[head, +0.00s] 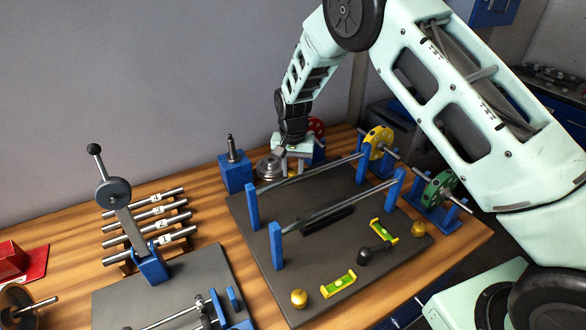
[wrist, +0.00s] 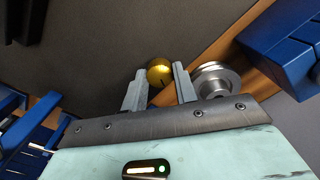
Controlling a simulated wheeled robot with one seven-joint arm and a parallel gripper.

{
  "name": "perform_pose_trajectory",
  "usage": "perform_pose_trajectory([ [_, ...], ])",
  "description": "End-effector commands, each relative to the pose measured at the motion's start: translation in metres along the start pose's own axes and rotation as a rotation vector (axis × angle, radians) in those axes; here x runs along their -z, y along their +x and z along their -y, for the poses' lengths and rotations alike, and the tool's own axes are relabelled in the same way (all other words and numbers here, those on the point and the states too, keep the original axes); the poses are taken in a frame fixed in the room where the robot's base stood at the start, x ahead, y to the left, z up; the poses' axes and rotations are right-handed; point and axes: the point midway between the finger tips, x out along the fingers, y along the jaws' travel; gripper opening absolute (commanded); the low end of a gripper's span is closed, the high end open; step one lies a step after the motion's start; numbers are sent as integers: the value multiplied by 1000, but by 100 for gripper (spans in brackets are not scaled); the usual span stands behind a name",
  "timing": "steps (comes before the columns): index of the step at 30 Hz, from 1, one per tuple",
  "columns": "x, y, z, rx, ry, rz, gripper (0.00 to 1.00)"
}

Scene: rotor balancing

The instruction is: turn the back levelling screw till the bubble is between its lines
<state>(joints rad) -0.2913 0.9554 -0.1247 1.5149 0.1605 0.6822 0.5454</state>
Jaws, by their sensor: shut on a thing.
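My gripper (head: 292,165) reaches down at the back edge of the dark stand plate (head: 250,222). In the wrist view my gripper (wrist: 159,82) has its two grey fingers closed on the back levelling screw (wrist: 160,71), a round brass knob. In the head view my gripper mostly hides this screw. Two other brass screws sit at the plate's front corner (head: 299,298) and right corner (head: 418,229). Two yellow-green spirit levels lie on the plate, one at the front (head: 338,284) and one at the right (head: 383,231). Their bubbles are too small to read against the lines.
A stepped silver disc (wrist: 216,80) stands close beside my right finger. A blue block with a metal post (head: 236,172) is left of my gripper. Blue uprights with rails (head: 322,215) rise from the plate. A black knob (head: 365,257) stands between the levels. Numbered shafts (head: 155,225) lie left.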

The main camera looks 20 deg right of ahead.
Motion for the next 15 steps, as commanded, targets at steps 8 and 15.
perform_pose_trajectory([
  [8, 0, 0, 0, 1, -1, -1, 50],
  [15, 1, -8, 0, 1, -1, -2, 50],
])
